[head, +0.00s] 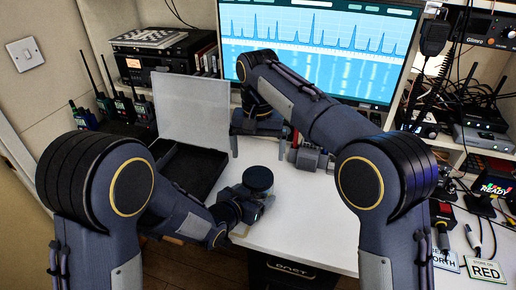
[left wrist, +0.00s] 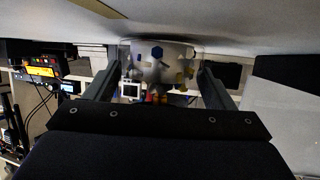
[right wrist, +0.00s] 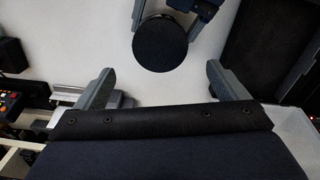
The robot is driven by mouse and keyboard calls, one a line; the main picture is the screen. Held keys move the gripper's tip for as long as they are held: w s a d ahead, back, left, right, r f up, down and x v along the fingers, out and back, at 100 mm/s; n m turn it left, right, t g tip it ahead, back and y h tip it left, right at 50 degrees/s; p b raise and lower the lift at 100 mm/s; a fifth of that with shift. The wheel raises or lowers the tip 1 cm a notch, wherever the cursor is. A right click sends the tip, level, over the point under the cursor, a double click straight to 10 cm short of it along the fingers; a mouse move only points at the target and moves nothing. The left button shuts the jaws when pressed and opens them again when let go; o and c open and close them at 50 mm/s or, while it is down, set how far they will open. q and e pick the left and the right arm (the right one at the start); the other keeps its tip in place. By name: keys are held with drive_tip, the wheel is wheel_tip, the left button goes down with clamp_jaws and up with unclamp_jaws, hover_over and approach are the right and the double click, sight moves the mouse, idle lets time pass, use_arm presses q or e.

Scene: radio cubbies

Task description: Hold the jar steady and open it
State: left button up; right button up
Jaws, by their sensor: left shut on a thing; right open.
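The jar has a round black lid (head: 258,179), which shows from above in the right wrist view (right wrist: 160,43). Its clear body (left wrist: 160,68) holds small coloured pieces and sits between my left fingers in the left wrist view. My left gripper (head: 247,204) is shut on the jar body from the front left, below the lid. My right gripper (head: 258,150) is open and empty, pointing down behind the jar, apart from the lid. In the right wrist view its fingers (right wrist: 160,75) are spread wide, with the lid just beyond them. Whether the jar touches the table is unclear.
The white table (head: 310,215) is clear right of the jar. An open black case (head: 190,168) with a pale raised lid (head: 193,108) stands left. A monitor (head: 320,45) stands at the back.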

sight(258, 176)
drive_tip(key=shift+m, duration=1.1)
drive_tip(key=shift+f, duration=0.2)
wheel_tip(258, 176, down, 8)
drive_tip(key=shift+r, duration=0.2)
drive_tip(key=c, duration=1)
drive_tip(key=n, duration=1.1)
